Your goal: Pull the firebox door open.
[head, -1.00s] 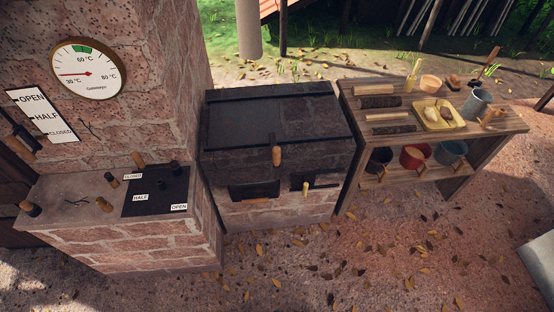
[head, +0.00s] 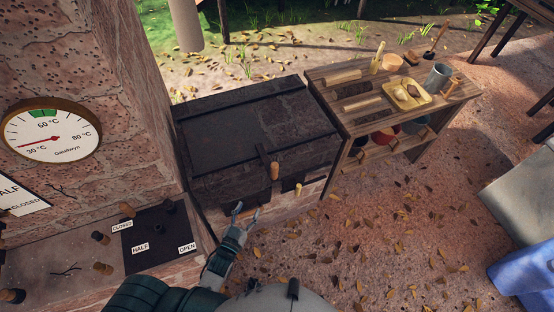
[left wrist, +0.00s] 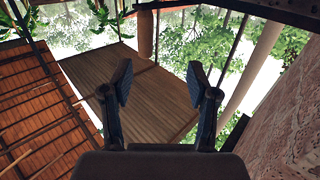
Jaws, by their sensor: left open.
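The brick firebox block (head: 313,190) with a dark lid (head: 240,135) stands in the middle of the head view. My left gripper (head: 246,211) is open and empty in front of that face, left of and below both handles. Its spread fingers also show in the left wrist view (left wrist: 160,85), with nothing between them. My right gripper is out of view.
A brick bench (head: 60,255) with a dark sliding plate and knobs stands at left, below a thermometer dial (head: 52,131). Leaf-strewn ground (head: 400,220) in front is open.

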